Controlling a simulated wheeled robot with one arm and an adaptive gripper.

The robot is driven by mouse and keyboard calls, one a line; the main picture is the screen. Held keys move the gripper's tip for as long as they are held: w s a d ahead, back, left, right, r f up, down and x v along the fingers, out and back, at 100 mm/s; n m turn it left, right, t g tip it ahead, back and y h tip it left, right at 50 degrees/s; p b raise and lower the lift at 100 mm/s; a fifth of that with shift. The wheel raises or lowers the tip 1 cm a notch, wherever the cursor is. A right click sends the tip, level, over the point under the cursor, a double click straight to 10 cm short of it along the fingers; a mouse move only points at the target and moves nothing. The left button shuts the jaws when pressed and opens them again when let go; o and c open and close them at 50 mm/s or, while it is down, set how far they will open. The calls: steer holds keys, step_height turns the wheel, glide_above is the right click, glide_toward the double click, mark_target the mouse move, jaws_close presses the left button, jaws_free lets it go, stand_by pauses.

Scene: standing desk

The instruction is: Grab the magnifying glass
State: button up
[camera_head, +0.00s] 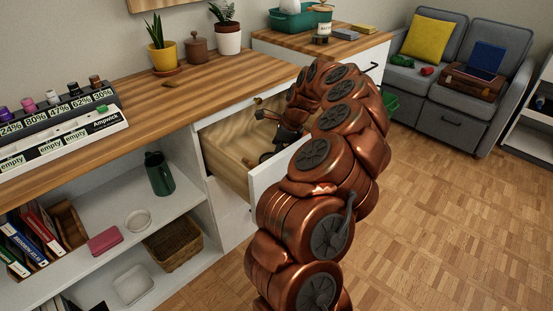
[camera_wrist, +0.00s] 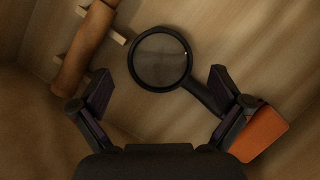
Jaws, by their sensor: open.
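The magnifying glass (camera_wrist: 160,60) lies on the wooden drawer bottom in the wrist view, with a round dark rim and a dark handle running down and right. My gripper (camera_wrist: 160,88) is open above it, its two dark fingers spread wide. The lens is just beyond and between the fingertips. The handle's end is partly hidden by the right finger. In the head view my gripper (camera_head: 287,133) reaches down into the open drawer (camera_head: 225,160). The magnifying glass is hard to make out there, largely hidden by my arm.
A brown cylindrical object with pale pegs (camera_wrist: 85,48) lies left of the lens. An orange block (camera_wrist: 259,141) lies beside the right finger. The drawer walls (camera_head: 221,176) surround my gripper closely. The wooden desktop (camera_head: 220,82) is above and behind the drawer.

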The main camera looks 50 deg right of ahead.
steer(key=shift+w+a+f, duration=0.15)
steer(key=shift+w+f, duration=0.05)
steer(key=shift+f, duration=0.5)
steer(key=c, duration=1.2)
